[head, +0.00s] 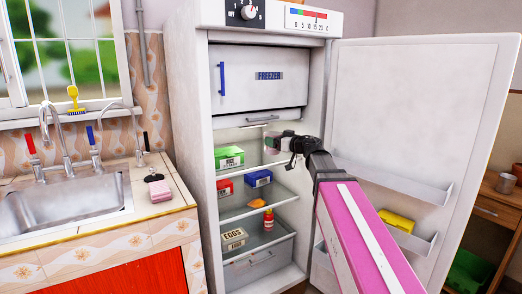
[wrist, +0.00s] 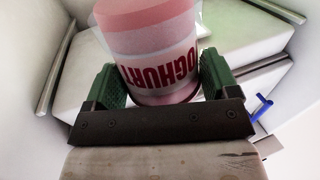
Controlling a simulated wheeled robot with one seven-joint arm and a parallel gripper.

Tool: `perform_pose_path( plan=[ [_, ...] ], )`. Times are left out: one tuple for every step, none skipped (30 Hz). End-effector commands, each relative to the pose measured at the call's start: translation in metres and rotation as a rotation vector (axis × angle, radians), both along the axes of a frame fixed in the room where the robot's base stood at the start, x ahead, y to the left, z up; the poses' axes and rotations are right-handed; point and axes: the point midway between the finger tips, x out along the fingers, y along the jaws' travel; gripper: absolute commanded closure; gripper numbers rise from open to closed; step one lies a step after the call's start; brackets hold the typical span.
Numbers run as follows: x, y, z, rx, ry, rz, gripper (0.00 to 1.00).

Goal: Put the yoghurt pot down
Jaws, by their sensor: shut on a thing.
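The yoghurt pot (wrist: 160,55) fills the middle of the wrist view, pink and white with dark red lettering that reads upside down in this view. My gripper (wrist: 160,85) has its green pads on either side of the pot and is shut on it. In the head view my gripper (head: 274,143) reaches into the open fridge, at the height of the upper shelf and below the freezer compartment. The pot is hard to make out there. I cannot tell whether it touches a shelf.
A green box (head: 229,157) stands on the upper shelf, left of my gripper. The open fridge door (head: 415,110) is at right.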

Motion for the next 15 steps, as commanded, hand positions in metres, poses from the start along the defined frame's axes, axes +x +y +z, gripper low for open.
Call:
perform_pose_path(
  plan=[
    [0.016,0.008,0.001,0.000,0.000,0.001,0.51],
    [0.021,0.012,0.001,0.000,0.000,0.001,0.51],
    [0.029,0.017,0.001,0.000,0.000,0.002,0.51],
    [0.035,0.021,0.001,0.000,0.000,0.002,0.51],
    [0.040,0.025,0.001,0.000,0.000,0.002,0.51],
    [0.048,0.030,0.001,0.001,0.001,0.001,0.51],
    [0.053,0.033,0.001,0.001,0.001,0.001,0.51],
    [0.059,0.037,0.001,0.001,0.001,0.001,0.51],
    [0.066,0.042,0.000,0.001,0.001,0.001,0.51],
    [0.071,0.046,0.000,0.001,0.001,0.002,0.51],
    [0.077,0.050,0.000,0.001,0.001,0.002,0.51],
    [0.084,0.054,0.000,0.001,0.001,0.001,0.51],
    [0.089,0.058,0.000,0.001,0.001,0.000,0.51],
    [0.094,0.061,0.000,0.001,0.001,0.000,0.51],
    [0.094,0.062,-0.005,0.000,0.002,0.000,0.51]
  ],
)
